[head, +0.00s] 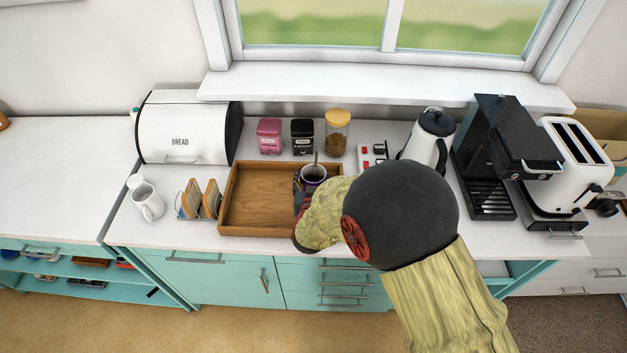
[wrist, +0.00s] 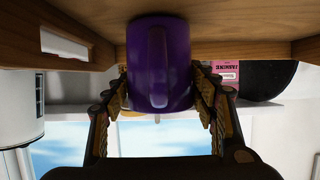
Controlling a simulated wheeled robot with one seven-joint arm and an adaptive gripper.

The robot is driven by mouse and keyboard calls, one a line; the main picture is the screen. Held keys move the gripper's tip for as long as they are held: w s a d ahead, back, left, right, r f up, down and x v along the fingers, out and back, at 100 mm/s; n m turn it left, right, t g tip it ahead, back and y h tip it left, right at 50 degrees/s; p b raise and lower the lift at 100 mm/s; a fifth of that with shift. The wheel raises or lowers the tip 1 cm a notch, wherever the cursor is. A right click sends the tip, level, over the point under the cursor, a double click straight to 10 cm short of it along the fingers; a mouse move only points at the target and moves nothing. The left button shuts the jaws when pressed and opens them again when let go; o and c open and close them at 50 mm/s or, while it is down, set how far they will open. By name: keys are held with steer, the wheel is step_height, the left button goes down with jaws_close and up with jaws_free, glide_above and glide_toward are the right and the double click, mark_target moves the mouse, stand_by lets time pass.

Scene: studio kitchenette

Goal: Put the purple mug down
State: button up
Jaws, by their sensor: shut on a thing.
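That view appears upside down, with the tray's wood (wrist: 225,22) beyond the mug's base. I cannot tell whether the base touches the wood.
The tray's left and middle are bare. A toast rack (head: 200,199) and white jug (head: 148,200) stand left of it, below a bread bin (head: 183,128). Pink (head: 269,136), black (head: 302,136) and yellow-lidded (head: 337,132) jars stand behind. A kettle (head: 428,139) stands right.

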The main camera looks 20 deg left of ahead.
steer(key=shift+f, duration=0.1)
steer(key=o, duration=1.6)
steer(key=shift+c, duration=0.2)
steer(key=shift+o, duration=0.2)
steer(key=shift+r, duration=0.2)
steer(key=p+v, duration=0.1)
steer(key=v, duration=1.1)
steer(key=shift+p, duration=0.35)
